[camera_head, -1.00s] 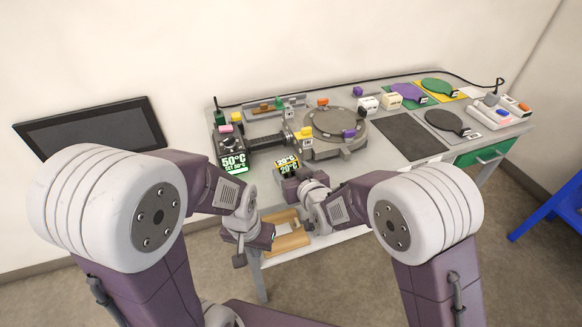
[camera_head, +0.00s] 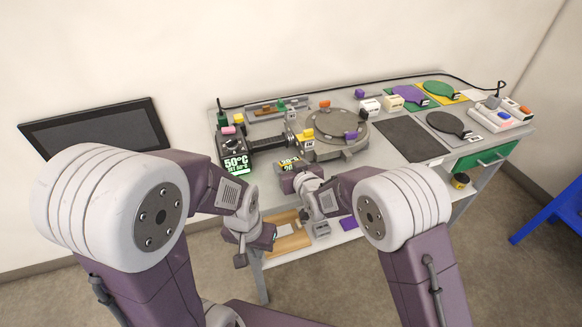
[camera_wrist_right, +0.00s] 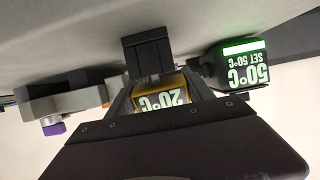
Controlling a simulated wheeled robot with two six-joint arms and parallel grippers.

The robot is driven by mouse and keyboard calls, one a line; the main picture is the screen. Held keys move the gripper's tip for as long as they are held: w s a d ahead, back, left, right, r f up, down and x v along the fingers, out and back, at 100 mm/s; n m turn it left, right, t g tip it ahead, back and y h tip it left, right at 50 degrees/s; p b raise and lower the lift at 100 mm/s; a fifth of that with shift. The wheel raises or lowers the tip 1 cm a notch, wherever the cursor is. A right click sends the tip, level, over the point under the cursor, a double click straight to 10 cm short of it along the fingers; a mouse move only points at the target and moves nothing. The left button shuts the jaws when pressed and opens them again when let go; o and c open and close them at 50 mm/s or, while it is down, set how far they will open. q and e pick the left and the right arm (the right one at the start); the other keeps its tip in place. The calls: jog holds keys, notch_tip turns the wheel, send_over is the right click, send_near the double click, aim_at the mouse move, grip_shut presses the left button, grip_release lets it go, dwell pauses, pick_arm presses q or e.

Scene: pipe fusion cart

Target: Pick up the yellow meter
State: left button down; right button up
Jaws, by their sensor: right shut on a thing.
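The yellow meter (camera_wrist_right: 165,98) is a small box with a yellow rim and a display reading 20°C, upside down in the right wrist view. In the head view the meter (camera_head: 288,163) shows at the table's front edge, its lower part hidden by my right gripper (camera_head: 293,178). In the right wrist view the fingers of my right gripper (camera_wrist_right: 158,90) are closed on the meter from two sides. Whether it touches the table cannot be told. My left gripper (camera_head: 249,243) hangs lower, in front of the table's front edge; its fingers are too unclear to read.
A black heater box (camera_head: 234,158) reading 50°C stands left of the meter. A round grey fixture (camera_head: 335,130) lies behind it. A dark mat (camera_head: 408,137) is to the right. A tan tray (camera_head: 288,243) sits on the lower shelf. A blue stool (camera_head: 550,208) stands right.

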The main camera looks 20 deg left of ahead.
aim_at(289, 160)
notch_tip(289, 160, up, 3)
jog(key=shift+r, duration=0.15)
jog(key=s+d+b, duration=1)
jog(key=s, duration=0.5)
jog(key=shift+b, duration=0.3)
